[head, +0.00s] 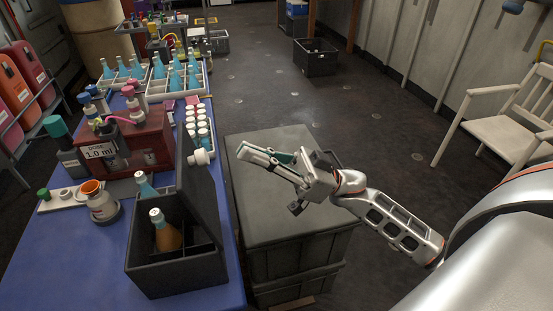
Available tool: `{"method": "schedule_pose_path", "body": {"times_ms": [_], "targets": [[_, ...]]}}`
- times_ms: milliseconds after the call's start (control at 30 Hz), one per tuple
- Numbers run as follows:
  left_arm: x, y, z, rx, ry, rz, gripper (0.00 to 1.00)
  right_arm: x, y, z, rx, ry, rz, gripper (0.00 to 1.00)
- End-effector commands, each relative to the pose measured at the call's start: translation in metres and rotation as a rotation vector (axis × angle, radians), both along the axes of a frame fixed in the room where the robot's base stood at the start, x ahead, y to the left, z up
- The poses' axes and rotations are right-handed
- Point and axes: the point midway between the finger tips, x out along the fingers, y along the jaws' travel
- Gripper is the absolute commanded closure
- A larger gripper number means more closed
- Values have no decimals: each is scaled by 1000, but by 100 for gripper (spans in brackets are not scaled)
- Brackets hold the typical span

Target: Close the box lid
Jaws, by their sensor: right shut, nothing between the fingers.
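A dark grey box (178,272) stands open near the front of the blue table. My left gripper is not in view.
A large grey crate (290,220) stands right of the table, below my right gripper. White-capped bottles (198,125), a red dosing machine (148,140) and racks of blue bottles (175,82) crowd the table (85,255). A white chair (495,135) stands at right.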

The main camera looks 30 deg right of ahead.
Motion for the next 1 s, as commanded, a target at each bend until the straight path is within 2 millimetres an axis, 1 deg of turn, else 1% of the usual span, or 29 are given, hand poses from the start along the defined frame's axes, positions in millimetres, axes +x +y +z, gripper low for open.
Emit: {"method": "schedule_pose_path", "body": {"times_ms": [33, 100, 200, 300, 500, 800, 867, 1000], "targets": [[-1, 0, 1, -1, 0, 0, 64, 2, 8, 9, 2, -6, 0, 100], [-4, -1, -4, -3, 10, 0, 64, 6, 18, 2, 3, 0, 0, 100], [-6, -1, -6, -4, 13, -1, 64, 10, 30, -1, 3, 2, -1, 100], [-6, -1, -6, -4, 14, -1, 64, 13, 38, -3, 2, 2, -1, 100], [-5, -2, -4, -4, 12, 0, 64, 15, 43, -5, 0, 2, -1, 100], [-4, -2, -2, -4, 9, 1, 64, 15, 43, -4, -2, 1, -1, 100], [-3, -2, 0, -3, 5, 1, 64, 15, 44, -3, -6, 1, -1, 100], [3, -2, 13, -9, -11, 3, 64, 19, 46, 2, -31, 4, -1, 100]]}}
